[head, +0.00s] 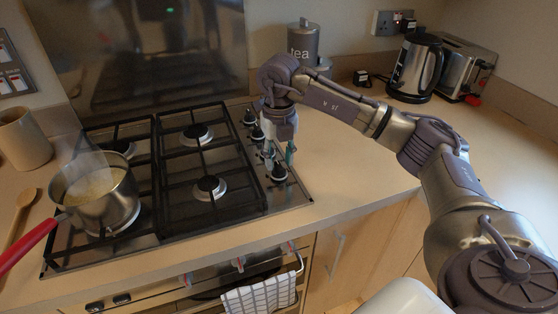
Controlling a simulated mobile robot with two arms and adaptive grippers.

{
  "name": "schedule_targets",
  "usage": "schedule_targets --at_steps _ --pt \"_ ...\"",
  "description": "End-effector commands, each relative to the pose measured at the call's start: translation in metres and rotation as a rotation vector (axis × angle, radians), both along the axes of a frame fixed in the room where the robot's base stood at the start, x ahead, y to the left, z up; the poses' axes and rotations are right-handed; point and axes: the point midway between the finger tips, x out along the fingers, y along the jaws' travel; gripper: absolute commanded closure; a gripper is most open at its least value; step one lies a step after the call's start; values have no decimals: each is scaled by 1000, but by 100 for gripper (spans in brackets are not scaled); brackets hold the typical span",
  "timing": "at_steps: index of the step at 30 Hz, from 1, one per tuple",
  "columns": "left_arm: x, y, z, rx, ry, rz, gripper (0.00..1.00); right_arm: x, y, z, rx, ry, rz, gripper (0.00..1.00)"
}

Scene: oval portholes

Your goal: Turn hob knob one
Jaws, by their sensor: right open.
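The black gas hob (212,183) has a column of dark hob knobs along its right side. The front knob (279,173) and the rear knob (249,117) show clearly; those between are partly covered. No marking shows which is knob one. My right gripper (279,158) points down over the front part of the knob column, with its fingers apart. Its fingertips are close to the front knobs; I cannot tell whether they touch one. My left gripper is not in view.
A steaming pot (98,205) with a red handle stands on the front left burner. A wooden spoon (22,207) and a beige pot (23,139) are at left. A tea canister (302,42), kettle (415,68) and toaster (462,66) stand behind. The worktop (350,165) right of the hob is clear.

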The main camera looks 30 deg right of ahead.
Motion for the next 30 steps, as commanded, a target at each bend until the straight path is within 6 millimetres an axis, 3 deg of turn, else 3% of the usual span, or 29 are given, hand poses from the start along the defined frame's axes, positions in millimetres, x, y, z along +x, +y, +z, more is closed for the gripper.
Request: schedule_targets --at_steps 12,19,30 --pt "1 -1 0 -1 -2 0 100 1 0 89 2 -6 -1 59" --pt "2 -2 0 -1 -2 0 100 1 0 106 0 -3 0 59" --pt "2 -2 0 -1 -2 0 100 0 0 107 2 -1 0 59"
